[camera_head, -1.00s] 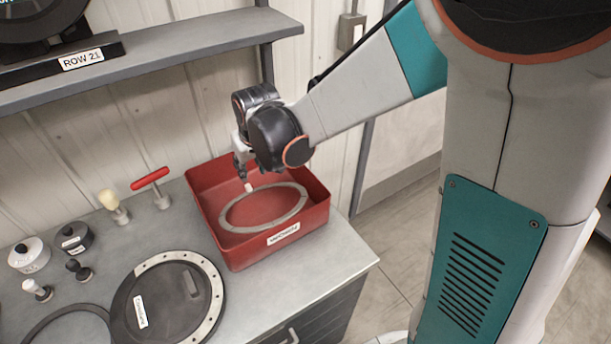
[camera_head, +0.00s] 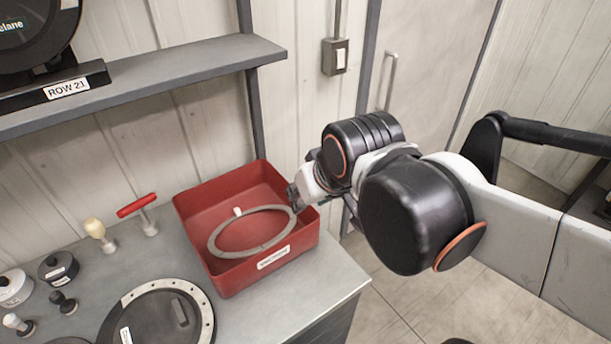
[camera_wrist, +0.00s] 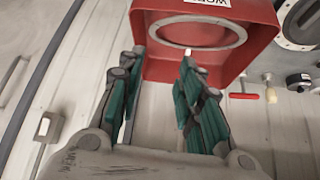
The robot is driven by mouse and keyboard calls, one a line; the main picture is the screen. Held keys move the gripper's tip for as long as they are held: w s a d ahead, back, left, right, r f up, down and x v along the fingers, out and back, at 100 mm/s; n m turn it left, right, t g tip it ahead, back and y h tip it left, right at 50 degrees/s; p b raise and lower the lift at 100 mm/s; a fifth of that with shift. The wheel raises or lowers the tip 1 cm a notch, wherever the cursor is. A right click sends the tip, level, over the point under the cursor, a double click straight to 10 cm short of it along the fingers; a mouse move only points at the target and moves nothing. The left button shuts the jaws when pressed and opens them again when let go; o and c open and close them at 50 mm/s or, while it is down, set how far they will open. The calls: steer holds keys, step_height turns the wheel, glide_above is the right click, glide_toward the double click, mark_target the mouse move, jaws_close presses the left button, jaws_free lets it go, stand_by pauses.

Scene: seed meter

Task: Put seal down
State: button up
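The seal is a flat pale grey ring (camera_head: 240,256) lying in the red bin (camera_head: 296,252), apart from my gripper. In the wrist view the ring (camera_wrist: 240,36) also shows inside the bin (camera_wrist: 263,30). A small white piece (camera_head: 238,211) is at the ring's far edge. My gripper (camera_head: 298,197) is at the bin's right side in the head view, its tips partly hidden. In the wrist view my gripper (camera_wrist: 161,58) has its two green-padded fingers apart with nothing between them.
A black round cover with a pale rim (camera_head: 207,312) lies left of the bin. A red-handled tool (camera_head: 137,205), a cream-knobbed tool (camera_head: 95,229) and dark-capped parts (camera_head: 58,266) stand on the grey bench (camera_head: 313,290). A shelf (camera_head: 150,68) overhangs the back.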

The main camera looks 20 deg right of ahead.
steer(key=shift+s+d+f+t, duration=0.1)
steer(key=shift+s+d, duration=0.1)
steer(key=shift+s, duration=0.4)
steer(key=shift+s+d+t, duration=0.1)
steer(key=shift+s+d, duration=0.15)
steer(key=shift+s, duration=0.35)
steer(key=shift+s+d+f+t, duration=0.1)
steer(key=shift+s+d, duration=0.1)
steer(key=shift+s, duration=0.4)
